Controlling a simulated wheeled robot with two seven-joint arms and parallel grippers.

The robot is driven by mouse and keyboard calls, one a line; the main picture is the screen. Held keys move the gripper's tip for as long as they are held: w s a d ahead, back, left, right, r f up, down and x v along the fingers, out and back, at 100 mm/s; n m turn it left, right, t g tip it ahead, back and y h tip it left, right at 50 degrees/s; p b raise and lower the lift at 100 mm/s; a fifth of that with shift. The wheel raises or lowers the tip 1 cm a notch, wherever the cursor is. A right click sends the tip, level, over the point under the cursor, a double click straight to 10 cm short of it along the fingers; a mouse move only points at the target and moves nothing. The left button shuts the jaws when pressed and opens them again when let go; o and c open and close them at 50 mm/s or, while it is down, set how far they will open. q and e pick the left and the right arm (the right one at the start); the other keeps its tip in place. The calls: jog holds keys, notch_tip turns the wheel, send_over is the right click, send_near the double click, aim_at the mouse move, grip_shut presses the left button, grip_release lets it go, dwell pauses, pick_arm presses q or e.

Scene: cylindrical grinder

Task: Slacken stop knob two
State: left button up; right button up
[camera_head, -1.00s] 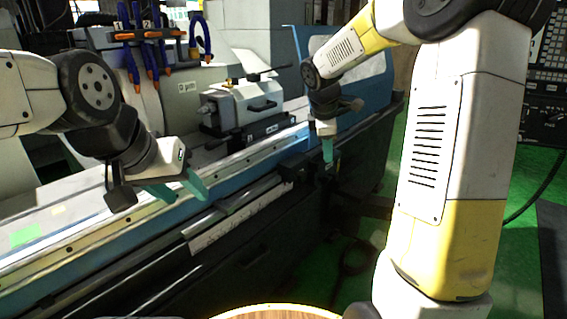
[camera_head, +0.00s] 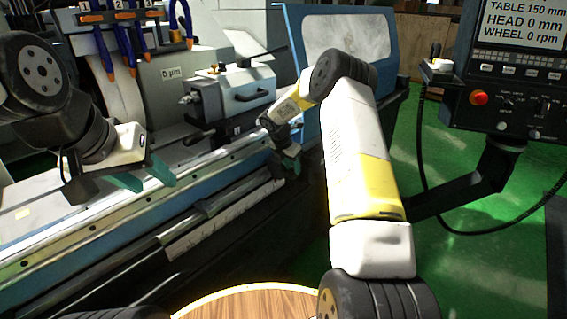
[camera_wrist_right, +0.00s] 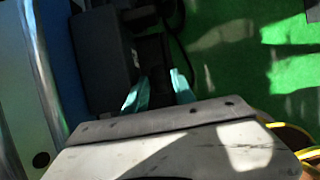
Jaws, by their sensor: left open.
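My right gripper (camera_head: 289,162) is at the front rail of the grinder, right of and lower than the tailstock in the head view. In the right wrist view its teal fingers (camera_wrist_right: 160,88) stand apart, with a dark post-like part (camera_wrist_right: 155,55) between or just beyond their tips. I cannot tell whether they touch it. A dark block (camera_wrist_right: 103,58) is left of that part. No number is readable there, so I cannot confirm which is stop knob two. My left gripper (camera_head: 145,178) is open and empty above the front of the machine table.
The grinder's table rail (camera_head: 200,185) runs across the left half. A control panel (camera_head: 510,90) on a dark arm is at right. The green floor (camera_head: 460,255) has free room.

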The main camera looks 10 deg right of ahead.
jog(key=shift+x, duration=1.2)
grip_shut()
